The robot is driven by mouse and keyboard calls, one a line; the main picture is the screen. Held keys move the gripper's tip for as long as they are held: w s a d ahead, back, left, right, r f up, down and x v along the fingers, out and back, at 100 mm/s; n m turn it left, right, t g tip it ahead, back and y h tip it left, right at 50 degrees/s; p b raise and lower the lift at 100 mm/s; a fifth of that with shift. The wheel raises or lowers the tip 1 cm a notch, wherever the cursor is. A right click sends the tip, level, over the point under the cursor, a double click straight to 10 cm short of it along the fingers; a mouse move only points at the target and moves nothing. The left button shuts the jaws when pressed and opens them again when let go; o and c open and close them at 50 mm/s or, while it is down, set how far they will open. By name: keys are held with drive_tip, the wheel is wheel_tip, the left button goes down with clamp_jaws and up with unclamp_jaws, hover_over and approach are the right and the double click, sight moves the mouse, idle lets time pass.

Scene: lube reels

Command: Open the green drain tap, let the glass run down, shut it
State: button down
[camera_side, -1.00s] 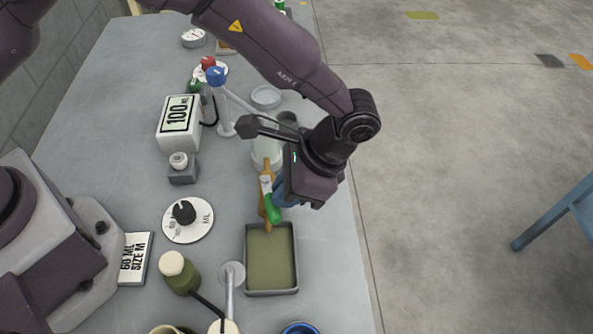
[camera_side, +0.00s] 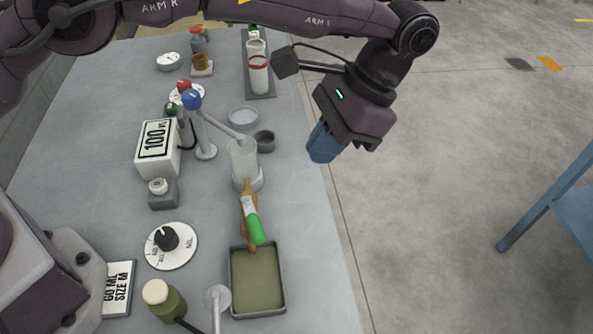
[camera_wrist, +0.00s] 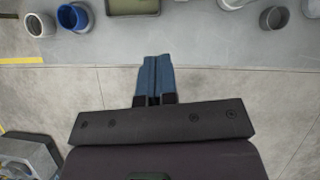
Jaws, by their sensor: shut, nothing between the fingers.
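The green tap handle (camera_side: 256,229) sits at the lower end of a brass drain fitting (camera_side: 248,200), its green end pointing toward the tray. The pale glass (camera_side: 244,160) stands just behind the fitting; I cannot tell its liquid level. The drain tray (camera_side: 257,281) lies below the tap and shows an olive-green surface. My gripper (camera_side: 321,147) has blue fingers and is shut and empty. It is up and to the right of the tap, apart from it, near the bench's right edge. In the wrist view the shut fingers (camera_wrist: 153,80) point toward the bench edge.
Blue-, red- and green-topped taps (camera_side: 191,99) stand left of the glass, beside a white display (camera_side: 158,147) reading 100. A dial (camera_side: 170,245) and an olive bottle (camera_side: 164,299) are at the lower left. A tall cylinder (camera_side: 257,66) stands at the back.

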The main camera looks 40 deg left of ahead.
sight(252, 217)
drive_tip(key=s+r+x, duration=0.1)
drive_tip(key=x, duration=1.2)
drive_tip(key=shift+s+a+f, duration=0.3)
drive_tip(key=shift+s+a, duration=0.05)
drive_tip(key=shift+a, duration=0.1)
